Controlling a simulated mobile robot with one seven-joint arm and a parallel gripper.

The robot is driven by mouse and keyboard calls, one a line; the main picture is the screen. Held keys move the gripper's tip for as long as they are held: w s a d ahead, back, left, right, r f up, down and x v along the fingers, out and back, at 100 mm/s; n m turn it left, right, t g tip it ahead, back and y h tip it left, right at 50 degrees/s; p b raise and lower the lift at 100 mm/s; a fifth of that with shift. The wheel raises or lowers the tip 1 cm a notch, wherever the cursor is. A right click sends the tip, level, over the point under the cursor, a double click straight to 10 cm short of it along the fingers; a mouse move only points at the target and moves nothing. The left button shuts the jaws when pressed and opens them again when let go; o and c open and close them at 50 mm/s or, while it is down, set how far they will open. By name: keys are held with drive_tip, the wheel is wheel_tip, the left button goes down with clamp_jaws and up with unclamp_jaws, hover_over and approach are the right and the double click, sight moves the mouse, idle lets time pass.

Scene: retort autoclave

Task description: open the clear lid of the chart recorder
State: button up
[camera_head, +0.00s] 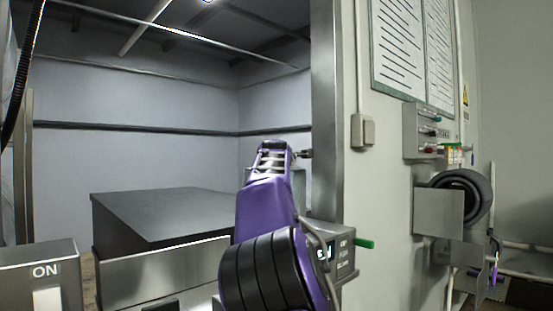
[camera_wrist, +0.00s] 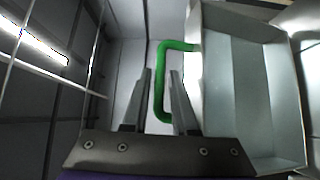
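In the wrist view a green handle (camera_wrist: 161,85) shaped like a bracket joins the edge of a shallow grey box-like part (camera_wrist: 250,85). I take this part for the chart recorder or its lid, but cannot tell which. My gripper (camera_wrist: 161,73) is open, its two fingers apart on either side of the handle's long bar. I cannot tell whether a finger touches it. In the head view my purple arm reaches away, and its end hides most of a pale box (camera_head: 299,182) by the door frame. No clear lid can be made out there.
A box with a lit display (camera_head: 345,262) and a green lever (camera_head: 364,243) stands right of my arm. A dark-topped block (camera_head: 165,212) is in the chamber behind. A metal door frame (camera_head: 327,120) and a wall with a switch box (camera_head: 425,130) are at right. An ON panel (camera_head: 42,268) is lower left.

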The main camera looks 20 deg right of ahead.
drive_tip(key=b+v, duration=1)
drive_tip(key=v, duration=0.6)
drive_tip(key=shift+s, duration=0.3)
drive_tip(key=shift+a, duration=0.15)
